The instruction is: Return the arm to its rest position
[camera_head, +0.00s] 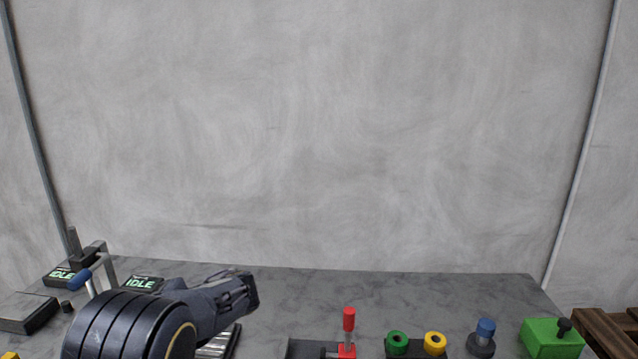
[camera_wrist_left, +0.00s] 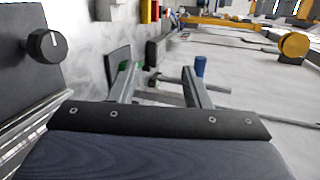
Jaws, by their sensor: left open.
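My left arm (camera_head: 150,322) comes in low at the left of the head view, above the table. Its dark blue forearm (camera_head: 205,306) points right. In the left wrist view my left gripper (camera_wrist_left: 158,68) shows two grey metal fingers spread apart, with nothing held between them. A blue-topped cylinder (camera_wrist_left: 200,66) appears beyond the right finger, and a dark panel (camera_wrist_left: 117,66) lies by the left finger. I cannot clearly make out the fingertips in the head view. My right gripper is in neither view.
On the table (camera_head: 300,300) stand a red-handled lever (camera_head: 348,320), a green ring (camera_head: 396,342), a yellow ring (camera_head: 435,342), a blue-topped knob (camera_head: 486,330) and a green box (camera_head: 552,340). An IDLE display (camera_head: 140,284) sits behind my arm. A black knob (camera_wrist_left: 46,46) is close at left.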

